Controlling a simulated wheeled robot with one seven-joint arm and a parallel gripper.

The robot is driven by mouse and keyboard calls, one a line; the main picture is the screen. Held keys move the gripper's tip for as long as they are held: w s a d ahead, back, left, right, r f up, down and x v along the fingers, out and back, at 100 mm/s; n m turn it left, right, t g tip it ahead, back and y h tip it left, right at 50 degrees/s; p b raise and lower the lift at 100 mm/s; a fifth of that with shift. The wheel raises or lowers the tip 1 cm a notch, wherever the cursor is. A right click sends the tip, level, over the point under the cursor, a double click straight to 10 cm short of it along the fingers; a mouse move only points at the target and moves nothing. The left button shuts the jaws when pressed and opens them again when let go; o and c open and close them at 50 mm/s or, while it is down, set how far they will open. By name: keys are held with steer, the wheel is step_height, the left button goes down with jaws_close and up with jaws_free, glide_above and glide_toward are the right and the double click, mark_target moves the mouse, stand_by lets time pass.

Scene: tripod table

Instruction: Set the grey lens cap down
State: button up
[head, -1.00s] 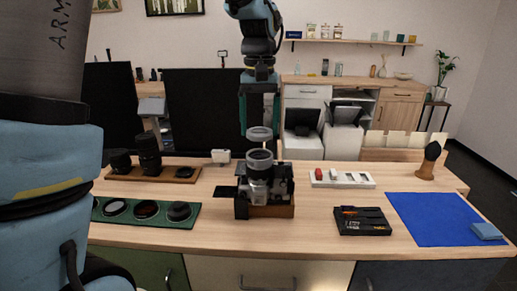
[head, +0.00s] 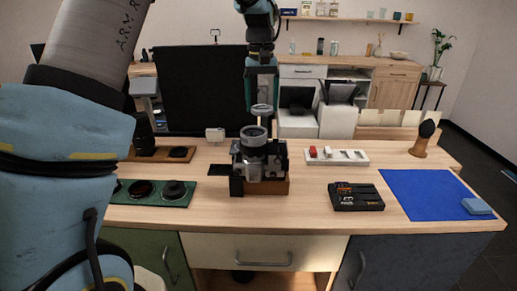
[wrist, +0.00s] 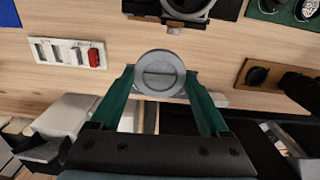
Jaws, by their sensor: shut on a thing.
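My gripper (wrist: 160,78) is shut on the grey lens cap (wrist: 160,73), a round disc with a raised bar across it, held between the green fingers. In the head view the cap (head: 262,109) hangs above and slightly behind the camera (head: 270,162), which sits on a wooden block (head: 268,187) with its lens (head: 253,137) pointing up. The cap is apart from the lens. In the wrist view only part of the camera (wrist: 187,8) shows at the top edge, with bare tabletop between it and the cap.
A white tray (head: 336,157) with a red piece lies right of the camera. A black tray (head: 355,197) and blue mat (head: 425,197) lie further right. A green mat (head: 150,197) and wooden holder (head: 175,154) lie left, partly behind my arm. Bare wood separates these.

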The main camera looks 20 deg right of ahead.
steer(key=w+d+f, duration=0.1)
steer(key=w+f, duration=0.1)
steer(key=f, duration=0.2)
steer(key=w+d+f, duration=0.2)
steer(key=w+f, duration=0.1)
steer(key=f, duration=0.2)
steer(key=w+d+f, duration=0.2)
steer(key=f, duration=0.2)
steer(key=shift+w+d+f, duration=0.15)
steer(key=shift+d+f, duration=0.1)
steer(key=shift+f, duration=0.05)
steer(key=shift+f+p, duration=0.7)
steer(key=shift+f, duration=1.5)
steer(key=shift+f, duration=0.15)
steer(key=o, duration=1.3)
step_height(320, 180, up, 12)
steer(key=b, duration=0.2)
steer(key=shift+r+b, duration=0.2)
steer(key=shift+b, duration=0.1)
